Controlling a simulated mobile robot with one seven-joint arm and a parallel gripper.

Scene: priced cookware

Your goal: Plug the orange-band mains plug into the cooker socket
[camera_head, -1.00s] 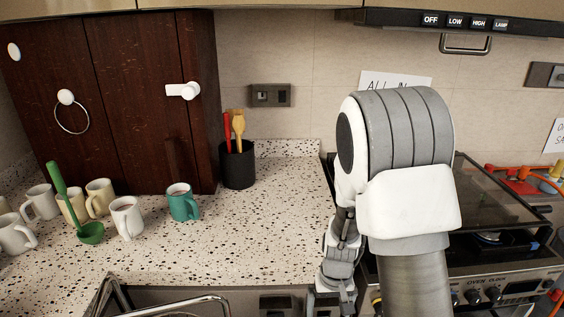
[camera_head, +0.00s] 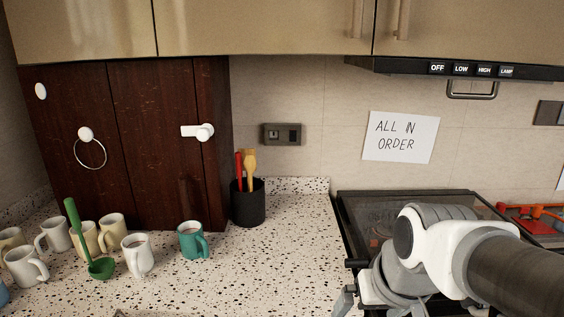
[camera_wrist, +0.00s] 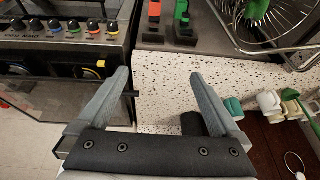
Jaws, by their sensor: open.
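My gripper (camera_wrist: 157,75) is open and empty in the wrist view, its two grey fingers spread above the counter edge beside the cooker. In the head view only a bit of it shows at the bottom edge, below my arm. An orange piece (camera_wrist: 155,9) and a green piece (camera_wrist: 181,11) stand at two dark fittings at the top of the wrist view, beyond the fingertips; I cannot tell if the orange one is the orange-band plug. A dark socket plate (camera_head: 282,134) is on the back wall. Which socket is the cooker's is unclear.
The cooker (camera_wrist: 62,30) has a row of coloured knobs. Mugs, including a teal one (camera_head: 192,240), a green ladle (camera_head: 80,230) and a black utensil pot (camera_head: 248,205) stand on the speckled counter (camera_head: 290,235). Red-orange items (camera_head: 530,212) lie right of the hob. Counter between pot and cooker is clear.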

